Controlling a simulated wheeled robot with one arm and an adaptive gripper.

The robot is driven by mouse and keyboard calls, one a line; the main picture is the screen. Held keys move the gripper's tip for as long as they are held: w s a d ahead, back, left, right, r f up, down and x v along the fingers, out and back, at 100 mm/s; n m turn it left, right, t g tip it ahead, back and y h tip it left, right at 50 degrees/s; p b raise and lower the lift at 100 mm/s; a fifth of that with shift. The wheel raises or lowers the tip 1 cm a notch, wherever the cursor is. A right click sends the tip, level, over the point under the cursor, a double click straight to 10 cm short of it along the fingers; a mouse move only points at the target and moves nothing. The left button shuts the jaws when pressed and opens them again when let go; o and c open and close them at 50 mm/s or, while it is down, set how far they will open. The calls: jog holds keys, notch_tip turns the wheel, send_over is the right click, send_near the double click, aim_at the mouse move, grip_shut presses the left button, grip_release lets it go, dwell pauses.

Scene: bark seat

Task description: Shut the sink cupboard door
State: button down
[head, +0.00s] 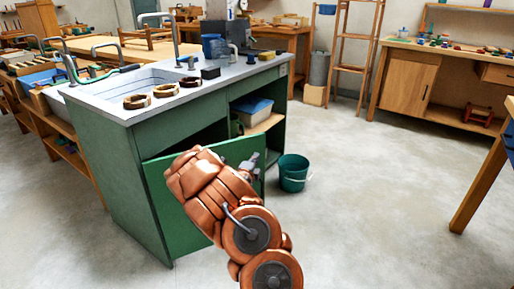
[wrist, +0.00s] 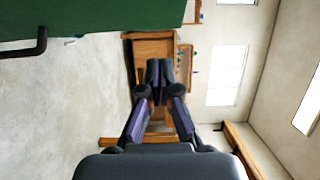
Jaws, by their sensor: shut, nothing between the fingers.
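The sink cupboard (head: 120,165) is a green unit with a grey top and basin. Its green door (head: 232,153) stands open, with the dark inside showing above and behind it. My arm hides much of the door's middle. My gripper (head: 252,170) is in front of the door near its right edge; I cannot tell whether they touch. In the wrist view my gripper (wrist: 159,72) is shut and empty. A green panel (wrist: 110,14), seemingly the door, fills the top left there, with a dark handle (wrist: 28,46) at the left, off to the side of the fingers.
An open shelf on the unit's right holds a grey box with a blue lid (head: 252,110). A green bucket (head: 293,172) stands on the floor right of the door. Brown rings (head: 165,90) lie on the sink top. Clear floor (head: 370,200) lies to the right; a workbench (head: 490,170) edges it.

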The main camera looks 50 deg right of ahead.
aim_at(258, 143)
jog(key=shift+w+d+b, duration=0.25)
jog(key=shift+w+d, duration=0.6)
jog(key=shift+d, duration=0.25)
jog(key=shift+w+d+b, duration=0.25)
jog(key=shift+w+d, duration=0.65)
jog(key=shift+d, duration=0.25)
jog(key=shift+w+d+b, duration=0.25)
jog(key=shift+w+d, duration=0.6)
jog(key=shift+d, duration=0.25)
